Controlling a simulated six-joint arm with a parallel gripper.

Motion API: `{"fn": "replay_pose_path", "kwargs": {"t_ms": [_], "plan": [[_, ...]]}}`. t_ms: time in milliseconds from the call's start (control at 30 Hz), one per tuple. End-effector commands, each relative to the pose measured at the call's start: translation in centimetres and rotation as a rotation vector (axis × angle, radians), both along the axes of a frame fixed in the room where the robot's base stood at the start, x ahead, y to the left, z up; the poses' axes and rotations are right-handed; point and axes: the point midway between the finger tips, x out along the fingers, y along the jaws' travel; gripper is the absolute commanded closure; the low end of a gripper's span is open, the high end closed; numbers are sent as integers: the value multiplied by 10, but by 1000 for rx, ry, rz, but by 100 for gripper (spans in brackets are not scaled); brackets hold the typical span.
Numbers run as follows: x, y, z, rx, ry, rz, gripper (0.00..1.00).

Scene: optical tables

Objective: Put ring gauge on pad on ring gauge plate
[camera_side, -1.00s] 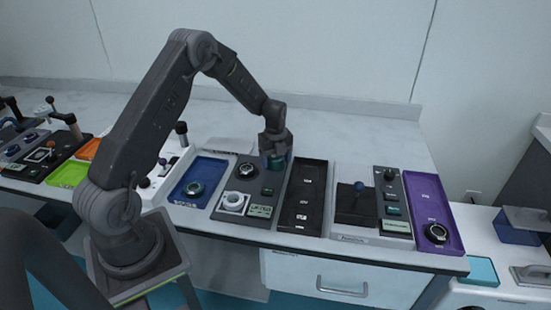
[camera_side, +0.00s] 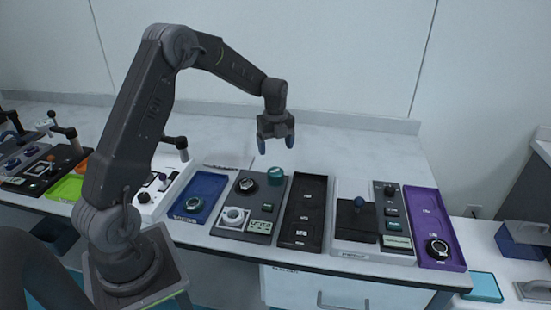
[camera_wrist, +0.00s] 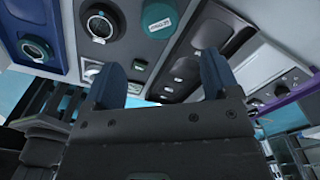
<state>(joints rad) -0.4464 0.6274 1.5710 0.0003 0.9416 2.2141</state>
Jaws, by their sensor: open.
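My gripper (camera_side: 276,145) is open and empty above the far right corner of a dark grey plate (camera_side: 228,229). Its two blue fingers also show in the wrist view (camera_wrist: 162,66). In the wrist view the teal piece (camera_wrist: 160,18) has a white label, too small to read. The plate also bears a dark ring-shaped part (camera_side: 247,185), a white round fixture (camera_side: 233,216) and a small display (camera_side: 260,226). Any pad under the teal piece is hidden.
A blue tray (camera_side: 211,184) with a ring (camera_side: 194,204) lies left of the plate. A black slotted tray (camera_side: 313,184) lies right. Farther right are a lever station (camera_side: 357,215) and a purple tray (camera_side: 427,200) with a dark ring (camera_side: 437,247). The bench behind is clear.

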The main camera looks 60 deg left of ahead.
Motion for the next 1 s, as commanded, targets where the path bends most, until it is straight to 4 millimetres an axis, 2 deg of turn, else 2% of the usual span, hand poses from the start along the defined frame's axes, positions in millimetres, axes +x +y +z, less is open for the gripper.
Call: {"fn": "replay_pose_path", "kwargs": {"t_ms": [167,267,367,500,700,833,1000], "plan": [[-1,-3,17,2,-5,13,18],[-6,-17,37,11,-28,86,18],[-19,-43,69,19,-73,233,18],[-53,-88,117,7,-156,511,18],[-117,-146,162,-74,-271,920,18],[-164,-176,175,-165,-326,1182,18],[-218,-201,176,-306,-363,1481,18]]}}
